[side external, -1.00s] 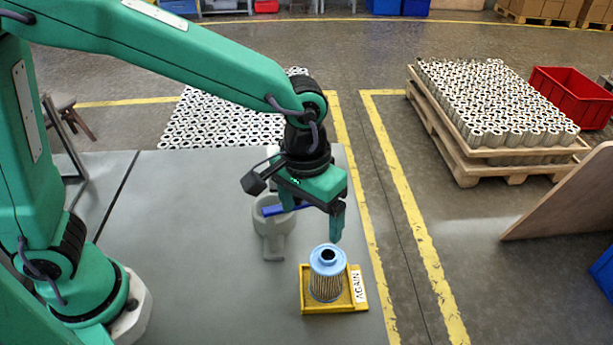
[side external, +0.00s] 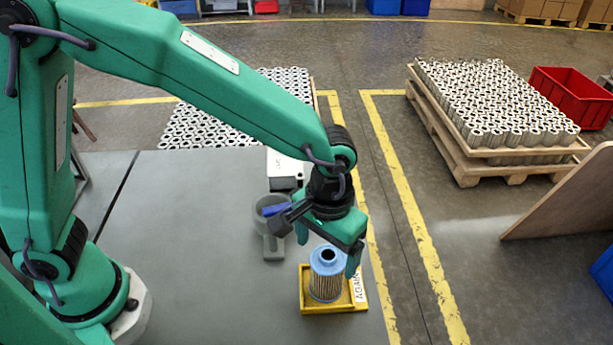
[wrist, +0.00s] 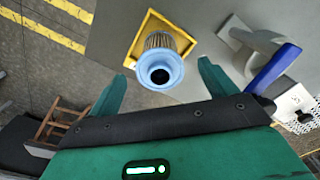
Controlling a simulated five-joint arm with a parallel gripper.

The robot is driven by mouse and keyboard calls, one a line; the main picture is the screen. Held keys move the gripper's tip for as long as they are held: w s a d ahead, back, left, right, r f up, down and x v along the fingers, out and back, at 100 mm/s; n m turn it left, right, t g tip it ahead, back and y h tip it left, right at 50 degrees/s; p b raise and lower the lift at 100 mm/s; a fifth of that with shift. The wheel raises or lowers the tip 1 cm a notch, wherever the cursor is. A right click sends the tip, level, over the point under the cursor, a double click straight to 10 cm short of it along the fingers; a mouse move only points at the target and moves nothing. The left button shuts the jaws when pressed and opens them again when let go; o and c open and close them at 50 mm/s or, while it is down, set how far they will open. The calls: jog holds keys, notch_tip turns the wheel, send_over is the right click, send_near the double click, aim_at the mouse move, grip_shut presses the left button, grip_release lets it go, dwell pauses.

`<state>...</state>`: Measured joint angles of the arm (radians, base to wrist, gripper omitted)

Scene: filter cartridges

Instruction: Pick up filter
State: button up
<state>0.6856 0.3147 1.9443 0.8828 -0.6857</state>
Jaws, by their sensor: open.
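The filter (side external: 326,276) is a pleated cylinder with a light blue top cap and a dark central hole. It stands upright in a yellow tray (side external: 335,308) labelled "AGAIN" on the grey table. In the wrist view the filter's blue cap (wrist: 159,72) is seen from above, just beyond and between the fingertips. My gripper (side external: 328,258) is open and empty, above and around the level of the filter's top. In the wrist view my gripper (wrist: 158,76) has its two green fingers spread to either side, with gaps to the cap.
A grey holder with a round cup (side external: 272,245) stands left of the tray, with a blue-handled item (wrist: 275,68) near it. A white box (side external: 284,165) lies behind. Pallets of filters (side external: 490,100) stand on the floor. The table's left-middle area is clear.

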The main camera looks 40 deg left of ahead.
jog(key=shift+w+f, duration=0.2)
jog(key=shift+f, duration=2.4)
jog(key=c, duration=1.1)
jog(key=shift+d+r, duration=0.1)
jog(key=shift+r, duration=0.1)
